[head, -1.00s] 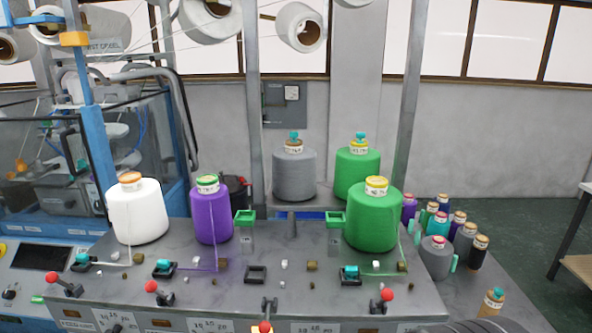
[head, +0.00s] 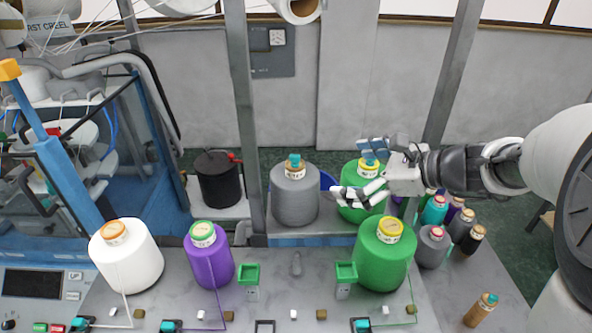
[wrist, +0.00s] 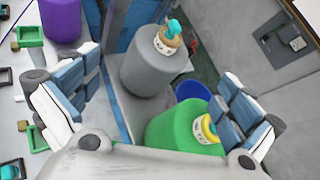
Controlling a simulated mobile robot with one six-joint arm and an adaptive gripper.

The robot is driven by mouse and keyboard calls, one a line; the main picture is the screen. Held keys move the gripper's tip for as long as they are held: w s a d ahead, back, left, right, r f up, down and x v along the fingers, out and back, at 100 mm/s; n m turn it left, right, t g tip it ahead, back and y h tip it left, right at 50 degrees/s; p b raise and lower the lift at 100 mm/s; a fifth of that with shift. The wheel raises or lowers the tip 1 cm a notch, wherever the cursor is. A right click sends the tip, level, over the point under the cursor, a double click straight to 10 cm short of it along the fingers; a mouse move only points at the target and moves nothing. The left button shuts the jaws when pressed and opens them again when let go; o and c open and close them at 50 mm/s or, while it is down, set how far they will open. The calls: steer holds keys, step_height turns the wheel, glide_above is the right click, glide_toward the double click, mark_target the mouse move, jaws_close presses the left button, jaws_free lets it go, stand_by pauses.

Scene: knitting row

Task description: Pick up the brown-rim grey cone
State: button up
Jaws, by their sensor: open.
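The brown-rim grey cone (head: 295,202) stands upright at the back, on a low shelf behind the machine table, with a teal piece on its top. It also shows in the wrist view (wrist: 150,72), between and beyond the fingers. My gripper (head: 362,172) is open and empty, coming in from the right over the rear green cone (head: 354,213), to the right of the grey cone and apart from it. In the wrist view my gripper (wrist: 152,105) has its blue-padded fingers spread wide. The rear green cone lies low between them, partly hidden by the right finger.
A front green cone (head: 383,262), a purple cone (head: 209,262) and a white cone (head: 128,260) stand on the table. A grey upright post (head: 243,130) rises left of the grey cone. A blue bucket (wrist: 191,89) is behind. Several small cones, one grey (head: 432,249), stand at right.

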glide_toward(296, 174)
steer(key=x, duration=0.9)
steer(key=shift+a+f, duration=0.15)
steer(key=shift+c, duration=0.4)
steer(key=c, duration=2)
